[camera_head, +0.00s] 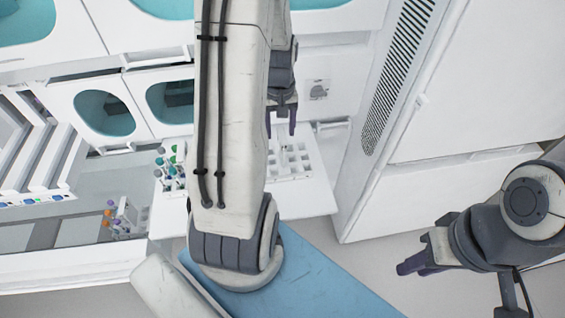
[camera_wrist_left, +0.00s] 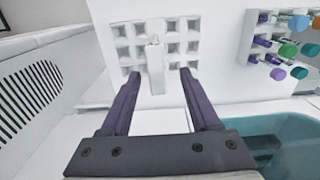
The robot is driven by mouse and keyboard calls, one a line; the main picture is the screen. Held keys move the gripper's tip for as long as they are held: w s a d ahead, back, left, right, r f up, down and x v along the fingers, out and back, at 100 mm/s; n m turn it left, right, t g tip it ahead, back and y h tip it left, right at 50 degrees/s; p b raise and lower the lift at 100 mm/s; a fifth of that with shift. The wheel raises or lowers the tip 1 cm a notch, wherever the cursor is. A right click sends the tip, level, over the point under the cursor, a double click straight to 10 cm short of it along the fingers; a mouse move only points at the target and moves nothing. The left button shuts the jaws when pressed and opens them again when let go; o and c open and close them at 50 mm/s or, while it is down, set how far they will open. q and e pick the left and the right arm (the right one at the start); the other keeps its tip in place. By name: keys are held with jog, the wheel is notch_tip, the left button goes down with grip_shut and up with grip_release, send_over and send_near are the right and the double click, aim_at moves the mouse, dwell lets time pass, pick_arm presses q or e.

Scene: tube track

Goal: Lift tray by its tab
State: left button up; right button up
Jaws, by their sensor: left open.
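A white tray with square holes (camera_wrist_left: 131,41) fills the upper middle of the left wrist view; all the holes in sight look empty. A white upright tab (camera_wrist_left: 155,68) stands out from it. My left gripper (camera_wrist_left: 159,73) is open, with its two purple fingers on either side of the tab and apart from it. In the head view the tray (camera_head: 278,174) is partly hidden behind my left arm, and my left gripper (camera_head: 281,122) is above its far side. My right gripper (camera_head: 418,262) is at the right, away from the tray; its finger gap is unclear.
Tubes with green, blue, purple and orange caps (camera_wrist_left: 290,48) stand beside the tray. A white cabinet with a vent (camera_head: 400,75) rises to the right. White machines with teal windows (camera_head: 103,112) stand behind. A blue surface (camera_head: 320,280) lies in front.

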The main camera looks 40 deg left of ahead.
aim_at(282, 152)
pick_arm(q)
jog(key=f, duration=0.7)
jog(key=shift+d+f+p, duration=0.25)
jog(key=shift+f+p, duration=0.05)
jog(key=shift+p, duration=0.05)
grip_shut()
